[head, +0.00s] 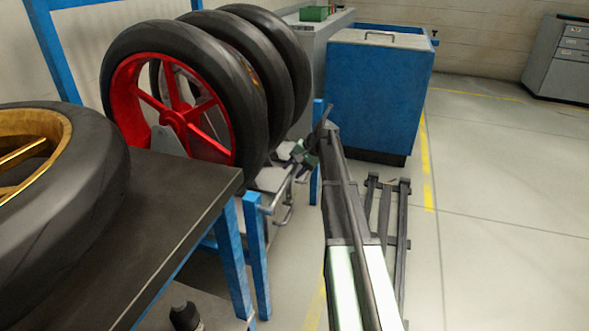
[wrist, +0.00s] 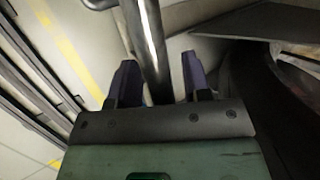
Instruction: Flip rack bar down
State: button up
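The rack bar (wrist: 150,40) is a shiny metal tube. In the wrist view it runs down from the top edge between the two dark fingers of my gripper (wrist: 160,72). The fingers stand apart on either side of the bar, with a gap visible at least on the right. The bar's lower end is hidden behind the gripper body. In the head view my gripper (head: 303,152) is beside the right side of the tyre rack, small and partly hidden by my arm. A metal tube, seemingly the bar (head: 276,199), shows just below it.
The rack holds several black tyres, the front one on a red wheel (head: 122,95). A dark table (head: 190,195) with a gold-rimmed wheel (head: 95,165) stands at the left. A blue cabinet (head: 375,95) stands behind my arm. A low dark frame (head: 403,215) lies on the floor. The right-hand floor is clear.

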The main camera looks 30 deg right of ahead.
jog(key=p+v, duration=0.8)
jog(key=v, duration=0.2)
jog(key=shift+d+r+p, duration=0.2)
jog(key=shift+r+p, duration=0.15)
jog(key=shift+p, duration=0.05)
jog(key=shift+s, duration=0.1)
